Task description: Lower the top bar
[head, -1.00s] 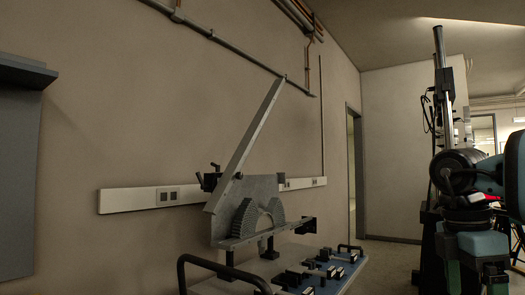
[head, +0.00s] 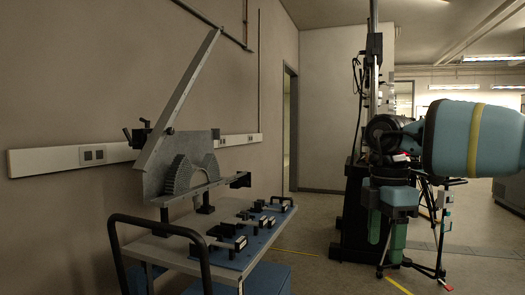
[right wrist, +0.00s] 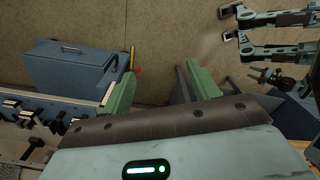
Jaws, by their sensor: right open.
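The top bar (head: 180,98) is a long grey metal bar. The stand has a flat plate (head: 202,145) and ribbed arched parts (head: 182,176). My right gripper (head: 386,236), with green fingers, is well to the right of the bar and stand, pointing down. In the right wrist view its fingers (right wrist: 160,90) are apart with nothing between them. The bar cannot be made out in that view. My left gripper is not seen.
The stand is on a cart with a dark handle (head: 160,226) and a blue panel (head: 235,240) bearing several black clamps. A wall with a white socket rail (head: 60,161) is close behind. Open floor (head: 315,230) lies right of the cart. A blue box (right wrist: 75,70) shows in the right wrist view.

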